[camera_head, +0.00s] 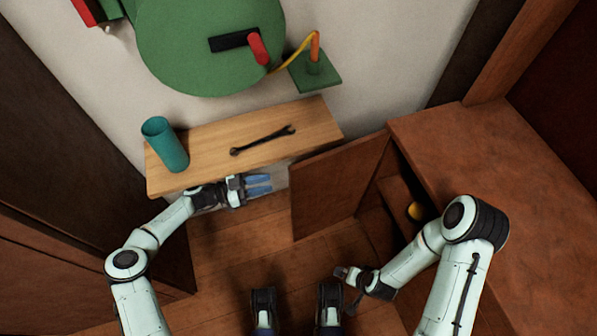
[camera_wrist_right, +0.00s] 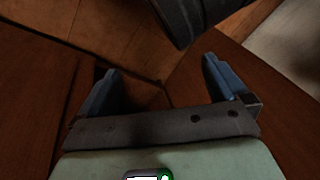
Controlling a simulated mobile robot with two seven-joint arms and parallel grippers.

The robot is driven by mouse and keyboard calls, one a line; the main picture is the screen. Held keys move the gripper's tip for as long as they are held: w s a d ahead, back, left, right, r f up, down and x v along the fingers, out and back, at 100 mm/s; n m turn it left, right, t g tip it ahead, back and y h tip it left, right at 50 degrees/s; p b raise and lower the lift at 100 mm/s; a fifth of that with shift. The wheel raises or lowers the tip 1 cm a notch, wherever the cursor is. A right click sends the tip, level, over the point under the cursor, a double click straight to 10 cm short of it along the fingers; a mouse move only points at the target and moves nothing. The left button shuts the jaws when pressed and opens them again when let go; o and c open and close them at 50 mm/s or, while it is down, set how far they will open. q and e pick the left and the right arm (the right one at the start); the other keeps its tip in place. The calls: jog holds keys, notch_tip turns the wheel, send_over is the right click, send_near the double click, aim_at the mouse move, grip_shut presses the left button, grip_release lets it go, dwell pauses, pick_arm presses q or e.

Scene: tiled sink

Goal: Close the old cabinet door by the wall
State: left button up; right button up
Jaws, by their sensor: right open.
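The reddish-brown wooden cabinet (camera_head: 500,150) stands at the right in the head view. Its door (camera_head: 332,190) stands open, sticking out to the left from the cabinet's front near the wall. A yellow item (camera_head: 415,211) shows inside the opening. My left gripper (camera_head: 262,184) is left of the door, apart from its free edge, beside the wooden shelf; its blue fingers lie close together and whether they are shut is unclear. My right gripper (camera_head: 346,289) is low in front of the cabinet. In the right wrist view it (camera_wrist_right: 160,66) is open and empty.
A wooden shelf (camera_head: 215,147) on the wall bears a teal cup (camera_head: 165,145) and a dark wrench (camera_head: 262,140). A large green disc-shaped object (camera_head: 195,60) is above it. Dark wood furniture (camera_head: 60,150) is at the left. Wooden floor (camera_head: 240,250) between is clear.

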pick_arm(q)
jog(key=b+x, duration=0.1)
jog(key=x, duration=1.1)
jog(key=shift+r, duration=0.1)
pick_arm(e)
jog(key=shift+s+d+f+g, duration=0.2)
jog(key=shift+s+f+g, duration=0.2)
jog(key=shift+s+f, duration=0.65)
pick_arm(q)
jog(key=shift+a, duration=0.1)
grip_shut()
